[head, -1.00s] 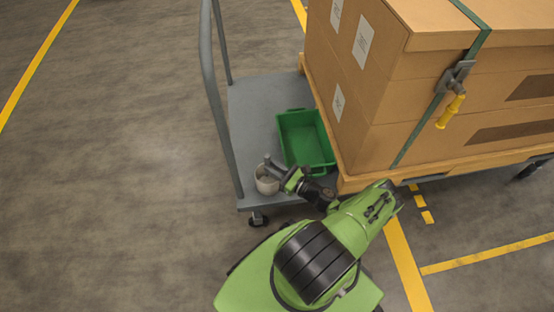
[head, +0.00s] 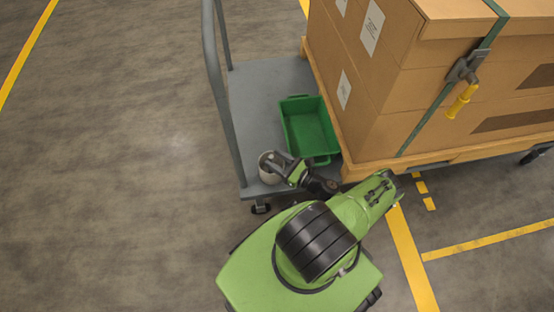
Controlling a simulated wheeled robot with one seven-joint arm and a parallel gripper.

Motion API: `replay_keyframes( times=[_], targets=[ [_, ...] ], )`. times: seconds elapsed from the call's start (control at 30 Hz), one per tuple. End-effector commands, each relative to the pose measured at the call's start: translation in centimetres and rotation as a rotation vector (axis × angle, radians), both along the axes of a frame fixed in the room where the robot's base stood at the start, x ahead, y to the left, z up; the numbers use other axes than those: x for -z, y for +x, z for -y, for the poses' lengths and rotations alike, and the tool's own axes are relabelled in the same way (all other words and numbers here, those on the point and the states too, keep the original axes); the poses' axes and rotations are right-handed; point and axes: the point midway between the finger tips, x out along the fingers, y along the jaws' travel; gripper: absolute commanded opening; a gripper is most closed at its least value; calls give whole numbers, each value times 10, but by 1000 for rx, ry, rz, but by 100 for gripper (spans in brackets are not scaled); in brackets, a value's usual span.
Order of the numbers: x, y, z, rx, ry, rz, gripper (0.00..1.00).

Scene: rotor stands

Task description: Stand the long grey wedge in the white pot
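The white pot (head: 268,178) stands near the front left corner of the grey cart deck, close to the upright handle frame. My gripper (head: 280,164) is at the pot's mouth, reaching in from the right and partly covering it. A small grey shape shows at the pot's rim by the fingers. I cannot tell whether it is the long grey wedge or part of my gripper. I cannot tell whether the fingers are open or shut. The inside of the pot is mostly hidden.
A green bin (head: 308,132) sits on the cart (head: 252,92) just behind and right of the pot. Large strapped cardboard boxes (head: 400,90) on a pallet stand close on the right. The cart's handle (head: 216,80) rises at the left. Open floor lies left.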

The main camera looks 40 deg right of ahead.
Motion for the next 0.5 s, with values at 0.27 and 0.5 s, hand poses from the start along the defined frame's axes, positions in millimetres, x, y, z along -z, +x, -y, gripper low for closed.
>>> replay_keyframes(
  times=[0.27, 0.5],
  targets=[
    [0, -10, 4, 2, -1, -1, 50],
    [0, -72, 20, 7, -2, -1, 50]
  ],
)
